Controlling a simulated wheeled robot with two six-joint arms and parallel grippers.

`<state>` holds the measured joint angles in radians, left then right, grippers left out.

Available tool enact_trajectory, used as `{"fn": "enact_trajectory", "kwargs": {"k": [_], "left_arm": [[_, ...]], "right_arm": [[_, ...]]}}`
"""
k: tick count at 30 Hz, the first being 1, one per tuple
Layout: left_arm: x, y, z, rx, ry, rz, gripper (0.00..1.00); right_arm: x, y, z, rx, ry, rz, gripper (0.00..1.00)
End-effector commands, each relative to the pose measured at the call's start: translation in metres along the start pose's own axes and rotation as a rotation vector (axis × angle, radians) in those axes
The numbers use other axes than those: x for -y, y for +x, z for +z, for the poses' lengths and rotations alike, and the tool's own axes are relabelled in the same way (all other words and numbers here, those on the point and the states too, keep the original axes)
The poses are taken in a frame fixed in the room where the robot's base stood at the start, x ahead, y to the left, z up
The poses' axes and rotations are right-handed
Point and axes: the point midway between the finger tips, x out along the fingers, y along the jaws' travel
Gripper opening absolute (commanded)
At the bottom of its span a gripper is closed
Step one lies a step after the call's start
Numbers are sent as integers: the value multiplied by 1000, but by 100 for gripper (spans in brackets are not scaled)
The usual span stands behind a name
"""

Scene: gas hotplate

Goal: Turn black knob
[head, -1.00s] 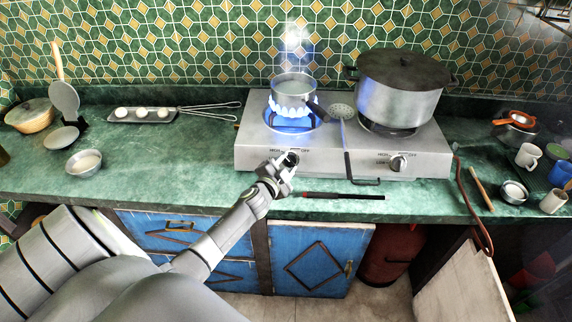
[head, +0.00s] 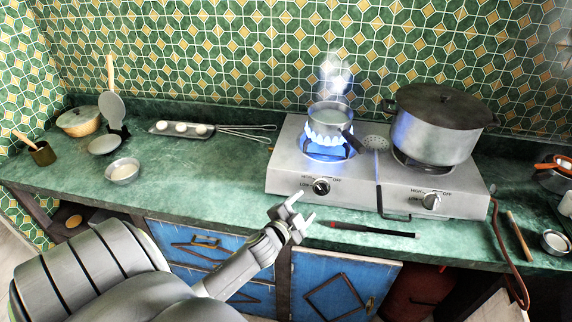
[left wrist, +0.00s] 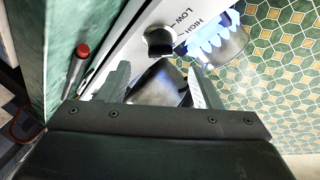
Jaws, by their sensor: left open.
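The black knob (head: 321,187) is on the left of the hotplate's front panel, between LOW, HIGH and OFF markings. In the left wrist view, the black knob (left wrist: 160,42) is ahead of the fingers, with LOW and HIGH legible beside it. My left gripper (head: 303,209) is open and empty, apart from the knob, below and left of it in the head view. Both fingers of this gripper (left wrist: 158,78) show spread in the left wrist view. The silver hotplate (head: 285,178) has a blue flame (head: 328,138) on its left burner. My right gripper is out of view.
A small pot (head: 327,115) stands over the flame. A large lidded pot (head: 437,135) is on the right burner, above a silver knob (head: 431,201). A skimmer (head: 377,165) lies between them. A dark rod with a red end (head: 372,229) lies along the counter's front edge.

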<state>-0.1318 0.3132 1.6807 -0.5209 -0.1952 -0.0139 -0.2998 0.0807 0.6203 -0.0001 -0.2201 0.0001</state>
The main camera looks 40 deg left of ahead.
Motion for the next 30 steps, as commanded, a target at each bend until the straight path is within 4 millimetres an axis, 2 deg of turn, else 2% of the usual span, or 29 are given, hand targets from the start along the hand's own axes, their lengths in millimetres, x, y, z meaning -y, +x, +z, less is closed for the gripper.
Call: {"fn": "enact_trajectory", "kwargs": {"k": [1, 6, 12, 18, 30], "left_arm": [[-2, -12, 2, 0, -2, 1, 58], [-2, -45, 2, 0, 0, 1, 58], [-2, -74, 1, -1, -1, 1, 58], [-1, -86, 0, -1, 0, 0, 58], [0, -87, 0, -1, 0, 0, 58]], "right_arm": [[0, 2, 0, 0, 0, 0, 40], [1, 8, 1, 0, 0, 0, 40], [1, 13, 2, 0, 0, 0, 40], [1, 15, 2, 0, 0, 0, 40], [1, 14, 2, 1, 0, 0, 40]]}}
